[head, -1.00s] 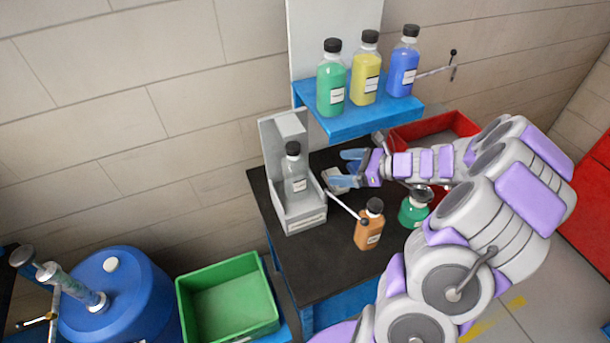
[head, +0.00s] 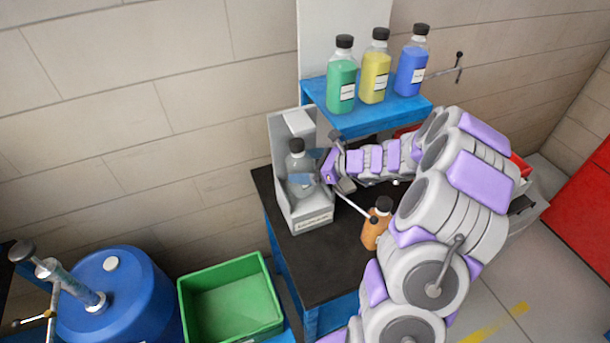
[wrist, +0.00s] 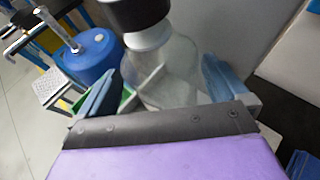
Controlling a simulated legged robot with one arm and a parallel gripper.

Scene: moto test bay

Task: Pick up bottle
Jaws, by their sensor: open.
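A clear bottle with a black cap (head: 297,162) stands upright in a grey holder (head: 310,219) on the black table. My gripper (head: 302,180) is at this bottle, with its blue fingers around the body. In the wrist view the clear bottle (wrist: 165,70) stands between the two open blue fingers (wrist: 165,88); I cannot tell whether they touch it. An orange bottle (head: 374,230) stands on the table, partly behind my arm. Green (head: 341,80), yellow (head: 375,76) and blue (head: 411,72) bottles stand on the blue shelf.
The blue shelf (head: 365,122) overhangs the table behind my arm. A lever (head: 352,204) sticks out near the holder. A green bin (head: 232,300) and a blue drum (head: 118,295) are at lower left. The black table (head: 310,262) is bare in front of the holder.

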